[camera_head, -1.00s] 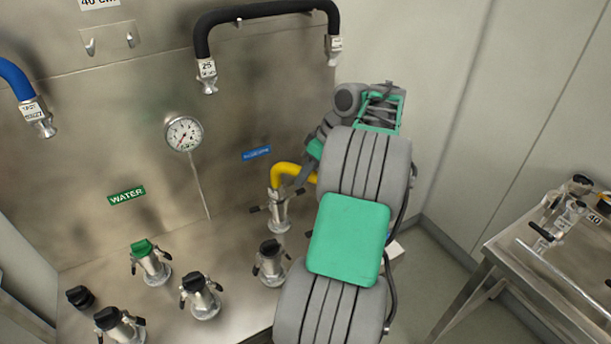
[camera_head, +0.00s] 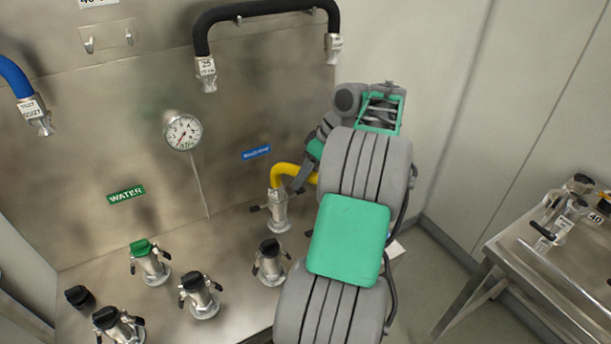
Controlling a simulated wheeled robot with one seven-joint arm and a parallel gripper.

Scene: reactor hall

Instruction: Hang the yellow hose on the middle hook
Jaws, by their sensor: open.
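The yellow hose (camera_head: 286,170) rises from a metal end coupling (camera_head: 278,212) that stands upright on a port at the back right of the steel bench. The hose bends right and passes behind my arm, so the rest of it is hidden. My gripper (camera_head: 303,182) is at the hose's bend, with one grey finger showing next to it. The jaws are open; whether they touch the hose is unclear. The middle hook (camera_head: 110,38), a bracket with two prongs on the steel back wall, is empty, below a partly cut-off label.
A black hose (camera_head: 262,10) hangs on the wall to the right, and a blue hose (camera_head: 15,78) at the left edge. Several capped ports, one with a green cap (camera_head: 141,247), stand on the bench. A gauge (camera_head: 183,131) is on the wall. A steel table (camera_head: 530,270) stands at right.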

